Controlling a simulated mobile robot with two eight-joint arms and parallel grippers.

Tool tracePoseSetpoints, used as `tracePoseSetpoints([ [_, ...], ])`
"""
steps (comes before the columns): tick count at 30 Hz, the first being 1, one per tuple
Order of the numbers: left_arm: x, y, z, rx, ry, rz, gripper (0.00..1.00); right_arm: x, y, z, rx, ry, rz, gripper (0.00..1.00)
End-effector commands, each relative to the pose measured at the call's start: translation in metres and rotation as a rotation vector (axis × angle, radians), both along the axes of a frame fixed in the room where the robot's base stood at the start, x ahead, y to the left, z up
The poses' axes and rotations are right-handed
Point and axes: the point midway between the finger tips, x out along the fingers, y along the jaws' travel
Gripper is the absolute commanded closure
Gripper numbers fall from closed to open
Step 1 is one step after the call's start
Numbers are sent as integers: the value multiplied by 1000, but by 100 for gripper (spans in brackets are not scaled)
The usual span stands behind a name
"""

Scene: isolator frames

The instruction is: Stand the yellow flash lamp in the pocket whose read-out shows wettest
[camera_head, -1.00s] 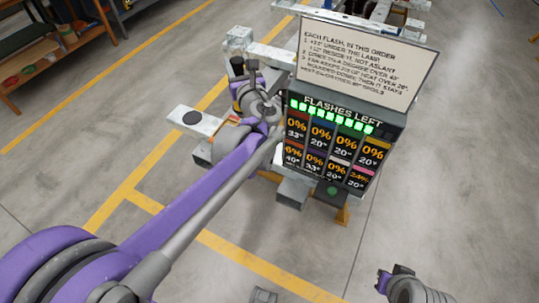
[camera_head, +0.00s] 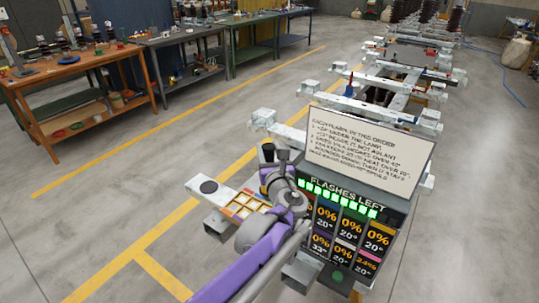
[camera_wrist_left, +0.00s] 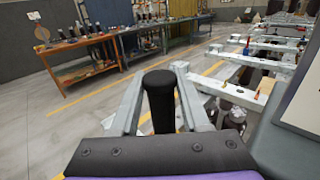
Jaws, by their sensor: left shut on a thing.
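My left gripper (camera_head: 276,172) is shut on the flash lamp (camera_head: 264,189), whose black and yellow parts show beside the jaws in the head view. In the left wrist view the lamp's black end (camera_wrist_left: 159,90) stands between the fingers. The pocket tray (camera_head: 240,212) with yellowish compartments lies left of the gripper, partly covered by my arm. The read-out board (camera_head: 345,232) shows several cells at 0% and one pink-marked cell at 24% at lower right. Its left column is partly hidden by my arm. My right gripper is out of view.
A pale arm with a black disc (camera_head: 208,187) sticks out left of the tray. Metal frames (camera_head: 385,85) run behind. Workbenches (camera_head: 80,95) stand far left; the floor between is clear.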

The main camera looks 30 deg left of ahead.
Motion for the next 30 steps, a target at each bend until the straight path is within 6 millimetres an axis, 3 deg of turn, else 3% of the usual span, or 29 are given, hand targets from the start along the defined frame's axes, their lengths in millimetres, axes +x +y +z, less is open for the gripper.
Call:
tracePoseSetpoints([
  [6, 1, 0, -52, 2, 1, 0, 100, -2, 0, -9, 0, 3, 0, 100],
  [12, 0, 0, -90, 3, 0, 0, 100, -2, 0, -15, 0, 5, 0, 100],
  [30, 0, 0, -146, 3, 0, 0, 100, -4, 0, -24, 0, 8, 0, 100],
])
